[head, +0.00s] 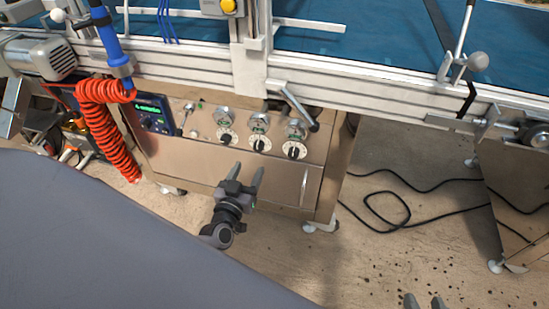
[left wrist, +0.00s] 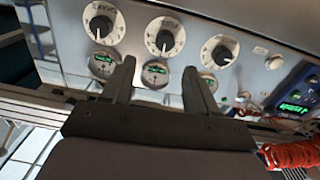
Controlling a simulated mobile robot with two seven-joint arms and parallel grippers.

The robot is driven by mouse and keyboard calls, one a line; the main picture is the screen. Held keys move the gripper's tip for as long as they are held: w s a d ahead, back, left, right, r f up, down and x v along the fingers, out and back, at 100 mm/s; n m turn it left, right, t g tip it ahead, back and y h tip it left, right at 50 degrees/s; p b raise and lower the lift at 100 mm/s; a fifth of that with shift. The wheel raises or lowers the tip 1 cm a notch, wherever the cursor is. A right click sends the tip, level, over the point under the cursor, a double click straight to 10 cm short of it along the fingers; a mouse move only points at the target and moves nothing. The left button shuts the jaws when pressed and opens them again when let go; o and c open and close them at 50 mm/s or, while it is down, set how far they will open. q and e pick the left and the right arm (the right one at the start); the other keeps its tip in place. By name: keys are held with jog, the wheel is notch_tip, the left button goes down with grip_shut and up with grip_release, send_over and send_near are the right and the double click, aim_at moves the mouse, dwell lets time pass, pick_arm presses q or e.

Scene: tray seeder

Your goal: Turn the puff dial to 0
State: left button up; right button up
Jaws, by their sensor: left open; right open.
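Three black dials with white scales sit on the steel panel: left (head: 227,137), middle (head: 261,145) and right (head: 294,151). Their labels are too small to read, so I cannot tell which is the puff dial. The left wrist view shows the row turned around, with the middle dial (left wrist: 164,37) between the other dials (left wrist: 103,23) and (left wrist: 219,50). My left gripper (head: 248,168) is open and empty in front of the panel, below the dials; its fingers (left wrist: 160,70) point toward the middle dial, apart from it. My right gripper (head: 424,302) is open at the bottom edge.
Round gauges (head: 258,122) sit above the dials. A lever handle (head: 295,105) projects near the right gauge. A green-lit display (head: 150,109) and a red coiled hose (head: 103,120) are to the left. Black cable (head: 400,205) lies on the floor to the right.

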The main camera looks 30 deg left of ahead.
aim_at(257, 149)
pick_arm(q)
jog(key=shift+y, duration=0.3)
jog(key=x, duration=0.2)
jog(key=b+x, duration=0.1)
jog(key=x, duration=0.1)
jog(key=b+x, duration=0.1)
jog(key=x, duration=0.1)
jog(key=shift+w+a+f, duration=0.35)
jog(key=shift+f, duration=0.05)
jog(key=shift+b+x, duration=0.45)
jog(key=shift+x, duration=0.35)
jog(key=shift+r, duration=0.1)
pick_arm(e)
jog(key=shift+w+a+f+m+y, duration=0.15)
jog(key=shift+w+a+f+y, duration=0.15)
jog(key=shift+a, duration=0.25)
jog(key=shift+w+a+f+m+y, duration=0.2)
jog(key=shift+a+f+y, duration=0.1)
jog(key=shift+a, duration=0.2)
pick_arm(q)
jog(key=c, duration=1)
jog(key=shift+c, duration=0.2)
